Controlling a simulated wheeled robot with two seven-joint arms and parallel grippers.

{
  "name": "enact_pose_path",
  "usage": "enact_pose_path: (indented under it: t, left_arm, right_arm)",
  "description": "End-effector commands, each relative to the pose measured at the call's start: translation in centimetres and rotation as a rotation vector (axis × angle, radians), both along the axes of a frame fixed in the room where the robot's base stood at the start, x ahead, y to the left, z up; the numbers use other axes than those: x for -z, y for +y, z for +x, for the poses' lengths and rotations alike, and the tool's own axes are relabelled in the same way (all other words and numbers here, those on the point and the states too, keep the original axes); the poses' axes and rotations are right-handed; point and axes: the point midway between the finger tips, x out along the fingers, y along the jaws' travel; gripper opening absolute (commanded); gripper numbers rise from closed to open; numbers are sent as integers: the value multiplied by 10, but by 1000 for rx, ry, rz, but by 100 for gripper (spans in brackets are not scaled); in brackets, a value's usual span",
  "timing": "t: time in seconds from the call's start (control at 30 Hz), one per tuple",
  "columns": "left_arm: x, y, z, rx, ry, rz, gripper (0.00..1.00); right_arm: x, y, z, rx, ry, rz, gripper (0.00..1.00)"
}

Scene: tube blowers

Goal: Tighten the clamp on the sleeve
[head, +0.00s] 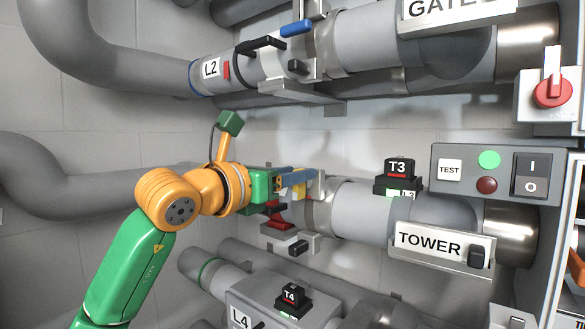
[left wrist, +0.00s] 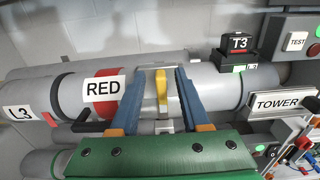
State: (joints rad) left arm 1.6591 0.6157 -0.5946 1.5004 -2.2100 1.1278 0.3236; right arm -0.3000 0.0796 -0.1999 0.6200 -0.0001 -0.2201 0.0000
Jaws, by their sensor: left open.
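The clamp's yellow lever (left wrist: 161,90) stands between the two fingers of my left gripper (left wrist: 156,76) in the left wrist view, with a metal band around the pipe behind it. My left gripper is open, a blue finger on each side of the lever, with gaps showing. In the head view my left gripper (head: 297,182) is at the middle pipe, and a bit of yellow (head: 299,190) shows by its fingers. The sleeve, with a red band (left wrist: 107,100) and a RED label (left wrist: 103,89), lies left of the lever. My gripper partly hides the clamp in the head view.
The TOWER plate (head: 440,243) and T3 block (head: 398,172) are to the right on the same pipe. The L2 pipe (head: 350,45) runs above, and the L4 unit (head: 262,305) with a T4 block (head: 292,297) sits below. A TEST switch panel (head: 460,190) is at right.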

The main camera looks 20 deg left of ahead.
Motion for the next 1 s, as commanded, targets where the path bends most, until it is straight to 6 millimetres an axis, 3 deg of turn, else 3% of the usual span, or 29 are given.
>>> enact_pose_path:
  t: [0.07,0.23,0.67,1.0]
  left_arm:
    - [0,0,0,0,0,0,46]
    - [0,0,0,0,0,0,0]
    - [0,-1,-1,0,-14,36,0]
    - [0,-5,-3,-1,-96,261,0]
  right_arm:
    - [1,0,0,0,0,0,55]
    - [1,0,0,0,0,0,55]
    - [0,0,0,0,0,0,55]
    - [0,0,0,0,0,0,55]
